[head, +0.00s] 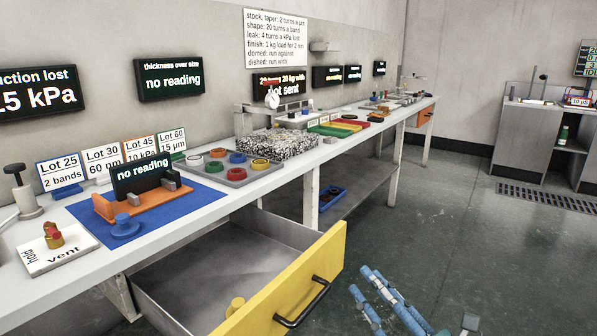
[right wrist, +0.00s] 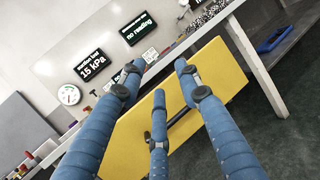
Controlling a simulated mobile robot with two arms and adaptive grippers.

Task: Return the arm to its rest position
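My right gripper (head: 364,280) is at the lower right of the head view, over the floor to the right of the open drawer. In the right wrist view its three blue fingers (right wrist: 158,76) are spread apart, with nothing held between them. The yellow drawer front (head: 285,295) with its black handle (head: 303,303) is beside the fingers; it also fills the middle of the right wrist view (right wrist: 208,75), behind the fingers. The fingers look apart from the handle in the head view. My left gripper is in neither view.
The bench carries a blue mat (head: 88,214), a ring tray (head: 237,183) and a vent plate (head: 75,258). The floor (head: 450,230) to the right is clear.

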